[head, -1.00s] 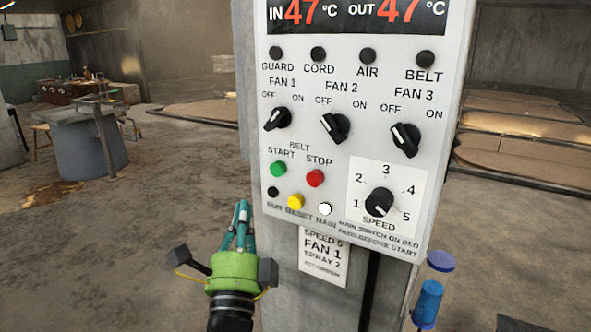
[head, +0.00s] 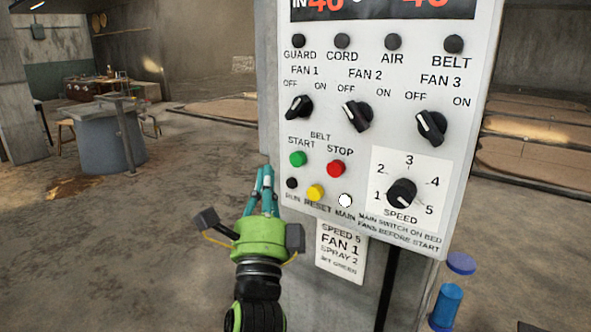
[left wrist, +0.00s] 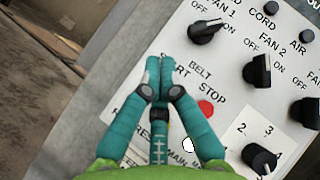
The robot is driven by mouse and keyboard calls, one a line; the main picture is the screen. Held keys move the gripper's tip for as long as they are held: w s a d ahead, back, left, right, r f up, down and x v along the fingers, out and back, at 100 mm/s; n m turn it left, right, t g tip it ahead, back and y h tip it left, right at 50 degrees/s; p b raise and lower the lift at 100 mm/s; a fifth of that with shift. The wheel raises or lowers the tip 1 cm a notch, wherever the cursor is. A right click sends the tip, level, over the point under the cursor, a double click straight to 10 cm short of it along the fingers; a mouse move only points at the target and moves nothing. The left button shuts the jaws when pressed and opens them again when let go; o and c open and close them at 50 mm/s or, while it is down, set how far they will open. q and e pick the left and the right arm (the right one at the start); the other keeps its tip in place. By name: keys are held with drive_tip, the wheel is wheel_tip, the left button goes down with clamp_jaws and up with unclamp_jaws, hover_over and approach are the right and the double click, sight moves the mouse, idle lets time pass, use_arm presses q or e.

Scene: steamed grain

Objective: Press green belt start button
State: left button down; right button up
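The green belt START button (head: 297,159) is on the white control panel (head: 345,230), left of the red STOP button (head: 336,168). My left gripper (head: 267,172) is just left of the panel's lower left part in the head view. Its teal fingers are together, with nothing seen between them. In the left wrist view the fingertips (left wrist: 153,66) overlap the START label and hide the green button. Whether they touch the panel cannot be told. My right gripper is not in view.
Below START are a black RUN button (head: 292,183), a yellow RESET button (head: 315,193) and a white MAIN button (head: 345,200). Fan knobs (head: 299,107) sit above, and a speed knob (head: 401,193) is to the right. Open floor lies left of the panel.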

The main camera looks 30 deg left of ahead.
use_arm(q)
drive_tip(key=shift+w+d+b, duration=0.2)
drive_tip(key=shift+w+b, duration=0.2)
drive_tip(key=shift+w, duration=2.25)
drive_tip(key=shift+w, duration=0.4)
drive_tip(key=shift+w+d, duration=0.1)
drive_tip(key=shift+w, duration=0.35)
drive_tip(key=shift+s, duration=0.9)
drive_tip(key=shift+s+a+p, duration=0.15)
drive_tip(key=shift+s+p, duration=0.35)
drive_tip(key=shift+s, duration=0.75)
drive_tip(key=shift+s+a+p, duration=0.1)
drive_tip(key=shift+s+p, duration=0.35)
drive_tip(key=shift+s, duration=0.75)
